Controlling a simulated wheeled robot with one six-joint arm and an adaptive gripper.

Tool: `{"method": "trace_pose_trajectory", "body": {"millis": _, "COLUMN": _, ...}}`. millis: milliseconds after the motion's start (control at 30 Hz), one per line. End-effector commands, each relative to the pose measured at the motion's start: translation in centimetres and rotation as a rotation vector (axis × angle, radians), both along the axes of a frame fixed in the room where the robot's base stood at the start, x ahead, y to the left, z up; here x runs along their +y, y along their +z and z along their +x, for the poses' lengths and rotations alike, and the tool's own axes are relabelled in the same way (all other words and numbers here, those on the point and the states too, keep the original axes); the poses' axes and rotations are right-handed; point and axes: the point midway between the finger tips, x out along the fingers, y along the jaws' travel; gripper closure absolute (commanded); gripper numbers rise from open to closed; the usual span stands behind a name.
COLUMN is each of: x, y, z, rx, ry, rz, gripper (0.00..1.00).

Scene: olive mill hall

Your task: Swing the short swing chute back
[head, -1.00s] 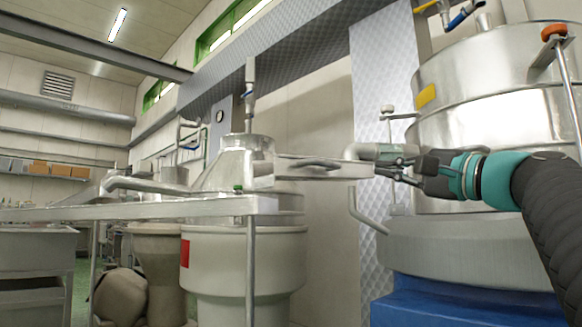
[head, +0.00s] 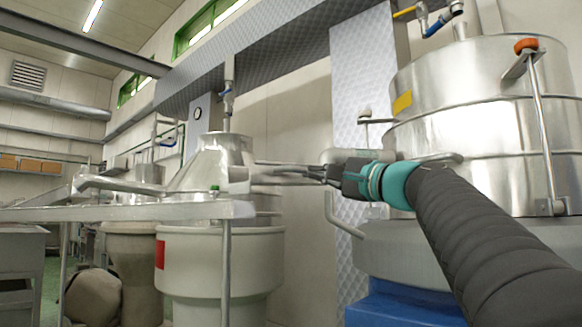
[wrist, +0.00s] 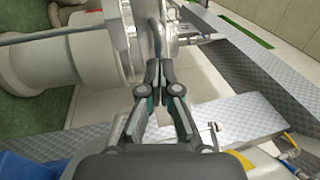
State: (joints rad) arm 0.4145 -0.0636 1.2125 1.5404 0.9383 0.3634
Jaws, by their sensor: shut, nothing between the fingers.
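A short metal chute (head: 266,177) runs right from the conical metal hopper (head: 212,165) in the head view; I take it for the short swing chute. Its right end is hidden behind my gripper. My gripper (head: 312,172) is at the chute's right end, its fingers pointing left toward the hopper. In the wrist view my gripper (wrist: 160,66) is shut with its fingertips together and nothing between them. A curved grey metal bar (wrist: 157,36) stands just beyond the fingertips; I cannot tell whether they touch it.
Another pipe-like chute (head: 115,185) reaches left from the hopper over a metal ledge (head: 130,212). A pale round vat (head: 215,255) stands below the hopper. A large steel tank (head: 480,100) on a blue base (head: 400,303) stands right, close to my arm. A patterned metal column (head: 358,90) stands behind.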

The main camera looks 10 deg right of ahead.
Motion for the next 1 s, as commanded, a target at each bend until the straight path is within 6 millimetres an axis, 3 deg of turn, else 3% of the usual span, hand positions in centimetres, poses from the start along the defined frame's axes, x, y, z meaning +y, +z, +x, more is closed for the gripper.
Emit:
{"method": "trace_pose_trajectory", "body": {"millis": 300, "x": 1.7, "y": 0.9, "z": 2.8, "rx": -0.001, "ry": 0.000, "rz": -0.001, "gripper": 1.00}}
{"method": "trace_pose_trajectory", "body": {"millis": 767, "x": 2.0, "y": 0.8, "z": 3.0, "rx": 0.000, "ry": -0.001, "rz": -0.001, "gripper": 1.00}}
{"method": "trace_pose_trajectory", "body": {"millis": 1000, "x": 3.4, "y": 0.8, "z": 3.1, "rx": 0.000, "ry": -0.023, "rz": 0.000, "gripper": 1.00}}
